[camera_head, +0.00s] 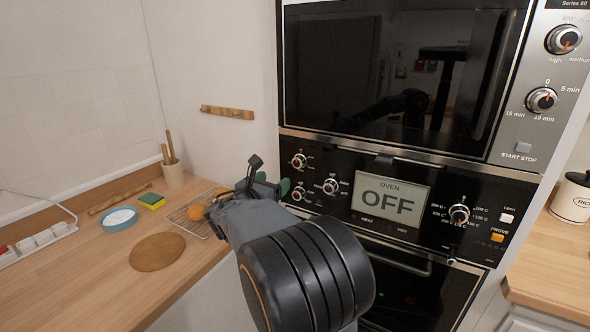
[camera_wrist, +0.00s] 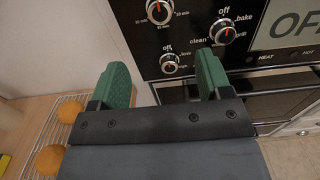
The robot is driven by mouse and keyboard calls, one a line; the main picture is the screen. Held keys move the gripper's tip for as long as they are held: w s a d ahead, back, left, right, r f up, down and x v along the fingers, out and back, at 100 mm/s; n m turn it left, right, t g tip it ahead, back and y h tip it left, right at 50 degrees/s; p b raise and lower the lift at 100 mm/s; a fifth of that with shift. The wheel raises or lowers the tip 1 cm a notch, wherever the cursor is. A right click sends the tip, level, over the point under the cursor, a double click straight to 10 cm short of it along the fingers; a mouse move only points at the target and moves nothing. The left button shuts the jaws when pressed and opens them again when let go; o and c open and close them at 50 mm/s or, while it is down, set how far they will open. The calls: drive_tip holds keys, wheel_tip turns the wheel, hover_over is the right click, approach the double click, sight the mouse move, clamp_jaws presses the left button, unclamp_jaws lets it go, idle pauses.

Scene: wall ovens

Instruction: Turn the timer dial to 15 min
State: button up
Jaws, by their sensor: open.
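A timer dial (camera_head: 541,100) marked 0, 5 min, 10 min and 15 min is on the upper appliance's right panel. Its red pointer setting is too small to read surely. Another round knob (camera_head: 299,160), at the oven panel's upper left, also shows in the wrist view (camera_wrist: 160,11) with minute labels beside it; its top is cut off there. My gripper (camera_head: 271,182) has green fingers and is open and empty in front of the oven panel's left side. In the wrist view, the fingers (camera_wrist: 162,66) stand apart, below the minute-marked knob, touching nothing visible.
Other knobs are the lower-left one (camera_head: 298,193), the off/bake one (camera_head: 330,186) and the temperature one (camera_head: 459,214). The oven display (camera_head: 390,193) reads OFF. An oven handle (camera_head: 400,262) is below. The left counter holds a wire rack (camera_head: 190,222) with round orange items and a board (camera_head: 157,251).

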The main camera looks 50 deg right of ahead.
sight(297, 164)
drive_tip(key=p+x, duration=0.1)
drive_tip(key=x, duration=1.2)
drive_tip(key=shift+p, duration=0.4)
drive_tip(key=shift+c, duration=0.3)
drive_tip(key=c, duration=0.9)
drive_tip(key=shift+f+b, duration=0.1)
drive_tip(key=shift+b, duration=0.4)
